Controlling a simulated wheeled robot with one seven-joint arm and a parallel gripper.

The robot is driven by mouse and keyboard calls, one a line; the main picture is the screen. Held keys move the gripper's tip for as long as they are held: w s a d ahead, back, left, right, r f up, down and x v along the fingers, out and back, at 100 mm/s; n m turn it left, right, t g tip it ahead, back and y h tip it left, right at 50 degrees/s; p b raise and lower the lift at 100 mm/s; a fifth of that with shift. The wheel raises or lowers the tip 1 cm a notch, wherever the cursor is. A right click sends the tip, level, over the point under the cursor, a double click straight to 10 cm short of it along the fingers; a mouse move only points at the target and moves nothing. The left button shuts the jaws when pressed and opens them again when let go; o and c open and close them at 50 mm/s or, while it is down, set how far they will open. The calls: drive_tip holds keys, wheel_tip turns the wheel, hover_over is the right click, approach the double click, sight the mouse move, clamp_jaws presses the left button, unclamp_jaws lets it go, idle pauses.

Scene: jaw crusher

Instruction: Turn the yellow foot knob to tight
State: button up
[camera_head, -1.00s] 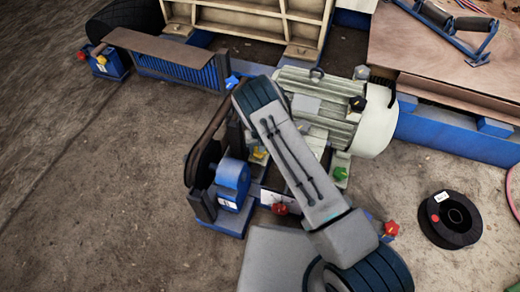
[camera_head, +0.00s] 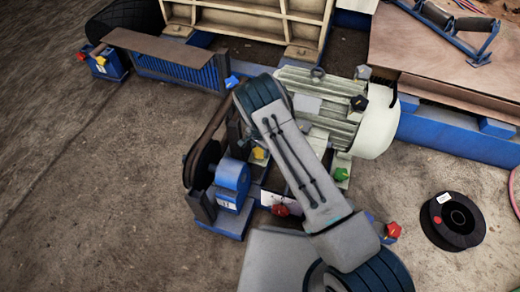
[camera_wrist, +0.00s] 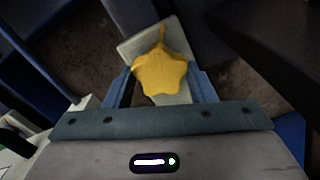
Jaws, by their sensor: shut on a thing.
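The yellow foot knob (camera_wrist: 160,76) is star-shaped and sits over a pale foot plate (camera_wrist: 178,40) in the wrist view. My gripper (camera_wrist: 164,88) is shut on it, with a blue-grey finger on its left and right sides. In the head view the yellow knob (camera_head: 259,153) shows just left of my arm, beside the pale motor (camera_head: 335,105). My gripper is hidden behind my arm there. No tight marking can be read.
A green knob (camera_head: 341,174), a black knob (camera_head: 359,103), a blue knob (camera_head: 231,81) and red knobs (camera_head: 280,210) (camera_head: 393,230) are around the motor and base. A black spool (camera_head: 453,221) lies on the floor at right.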

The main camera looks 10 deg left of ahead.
sight(260, 151)
drive_tip(key=shift+m, duration=0.6)
drive_tip(key=o, duration=1)
drive_tip(key=shift+r, duration=0.15)
wheel_tip(260, 151, up, 14)
drive_tip(key=p, duration=0.5)
drive_tip(key=shift+f, duration=0.2)
